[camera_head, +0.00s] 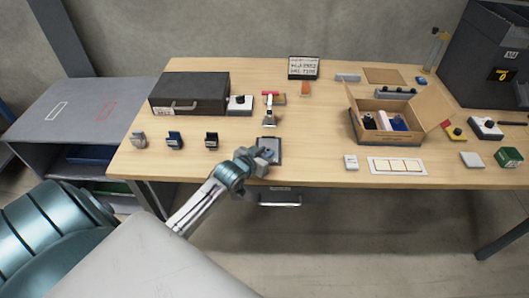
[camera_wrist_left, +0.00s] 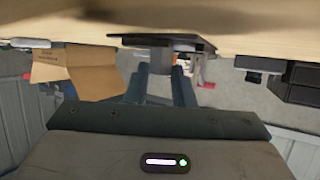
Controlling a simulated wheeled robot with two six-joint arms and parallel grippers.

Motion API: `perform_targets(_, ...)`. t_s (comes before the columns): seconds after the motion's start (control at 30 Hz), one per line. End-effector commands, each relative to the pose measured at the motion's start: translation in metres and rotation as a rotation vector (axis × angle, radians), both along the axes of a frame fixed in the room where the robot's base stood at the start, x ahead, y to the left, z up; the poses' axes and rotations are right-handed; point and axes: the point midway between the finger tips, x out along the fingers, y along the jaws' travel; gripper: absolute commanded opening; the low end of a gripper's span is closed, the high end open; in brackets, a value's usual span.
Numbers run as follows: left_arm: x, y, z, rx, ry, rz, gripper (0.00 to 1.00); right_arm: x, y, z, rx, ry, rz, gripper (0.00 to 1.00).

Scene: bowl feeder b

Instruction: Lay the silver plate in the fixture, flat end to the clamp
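My left gripper (camera_head: 263,156) is low over the front edge of the table, at a dark tray-like piece (camera_head: 277,145) with a paler grey inner face. I cannot tell whether that face is the silver plate. In the left wrist view, which shows the scene upside down, the two fingers (camera_wrist_left: 162,76) stand apart. A grey block (camera_wrist_left: 160,53) shows between or just beyond their tips, against a dark flat piece (camera_wrist_left: 190,42). Contact is not clear. A clamp with a red handle and pale base (camera_head: 269,110) stands behind the tray; it looks like the fixture. My right gripper is not in view.
A black case (camera_head: 190,93) stands at the back left, with several small blocks (camera_head: 175,141) in front. An open cardboard box (camera_head: 374,135) stands to the right, a white card (camera_head: 397,167) before it. The wood between the clamp and the box is clear.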

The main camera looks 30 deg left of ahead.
Motion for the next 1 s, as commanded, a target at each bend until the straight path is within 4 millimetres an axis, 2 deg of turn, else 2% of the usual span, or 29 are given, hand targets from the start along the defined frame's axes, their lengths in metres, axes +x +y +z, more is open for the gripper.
perform_targets(0.03,0.0,0.0,0.0,0.0,0.0,0.0,0.31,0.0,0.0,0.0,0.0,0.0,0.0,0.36)
perform_targets(0.1,0.0,0.0,0.0,0.0,0.0,0.0,0.43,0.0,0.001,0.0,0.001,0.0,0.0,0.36)
perform_targets(0.47,-0.002,0.0,0.003,0.001,0.001,0.0,0.43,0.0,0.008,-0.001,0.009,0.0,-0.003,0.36)
perform_targets(0.57,-0.014,0.0,0.006,0.003,0.002,-0.001,0.43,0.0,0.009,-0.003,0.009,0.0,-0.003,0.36)
perform_targets(0.8,-0.061,-0.002,0.026,0.005,0.002,-0.004,0.43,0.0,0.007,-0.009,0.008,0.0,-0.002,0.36)
perform_targets(1.0,-0.094,-0.002,0.04,0.004,0.002,-0.003,0.43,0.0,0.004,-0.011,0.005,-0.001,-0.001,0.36)
